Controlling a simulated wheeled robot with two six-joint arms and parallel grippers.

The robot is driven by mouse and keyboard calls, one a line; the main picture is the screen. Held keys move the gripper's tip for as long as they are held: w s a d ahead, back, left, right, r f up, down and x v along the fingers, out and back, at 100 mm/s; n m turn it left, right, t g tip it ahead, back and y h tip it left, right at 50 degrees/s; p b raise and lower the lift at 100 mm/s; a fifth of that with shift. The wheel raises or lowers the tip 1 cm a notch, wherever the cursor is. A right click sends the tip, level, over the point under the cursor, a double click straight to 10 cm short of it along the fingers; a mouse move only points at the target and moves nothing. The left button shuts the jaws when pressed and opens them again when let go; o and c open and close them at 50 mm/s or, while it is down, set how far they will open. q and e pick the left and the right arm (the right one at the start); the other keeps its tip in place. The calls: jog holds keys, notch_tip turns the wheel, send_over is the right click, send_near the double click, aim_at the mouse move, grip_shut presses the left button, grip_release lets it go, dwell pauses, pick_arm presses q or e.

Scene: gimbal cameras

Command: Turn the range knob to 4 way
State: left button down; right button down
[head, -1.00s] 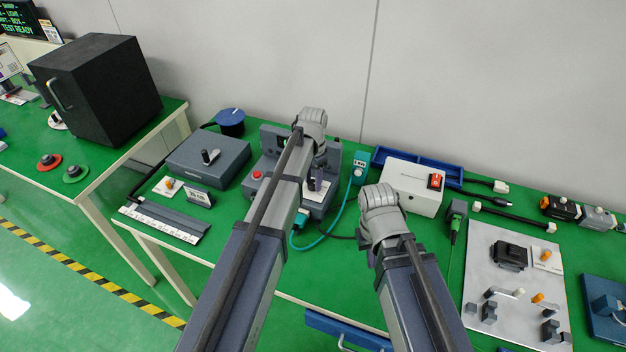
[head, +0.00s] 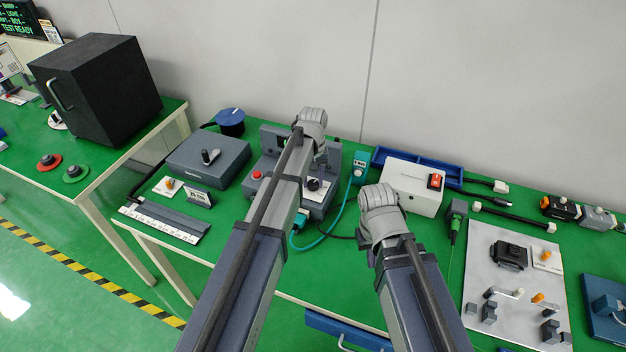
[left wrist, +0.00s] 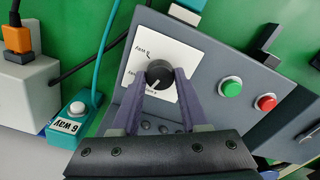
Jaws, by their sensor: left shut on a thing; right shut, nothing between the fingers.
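The range knob (left wrist: 159,75) is a round black knob with a white pointer mark, on a white plate (left wrist: 185,62) on a grey tester (left wrist: 222,62). In the left wrist view its pointer is toward the lower left; the small range labels are hard to read. My left gripper (left wrist: 160,78) has its two purple fingers on opposite sides of the knob and is shut on it. In the head view the knob (head: 313,184) shows below my left gripper (head: 318,171). My right gripper (head: 371,257) is mostly hidden under its wrist, apart from the knob.
Green (left wrist: 230,88) and red (left wrist: 266,102) buttons sit beside the knob plate. A teal box (left wrist: 68,128) marked "6 way" with a cable is nearby. A white box with a red switch (head: 436,181) stands right of the tester, a grey box (head: 208,160) left.

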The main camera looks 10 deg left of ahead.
aim_at(313, 183)
pick_arm(q)
jog(key=shift+n, duration=1.7)
jog(key=shift+c, duration=2.1)
grip_release()
jog(key=shift+r, duration=0.1)
notch_tip(313, 183, up, 8)
jog(key=p, duration=0.8)
jog(key=shift+f, duration=0.2)
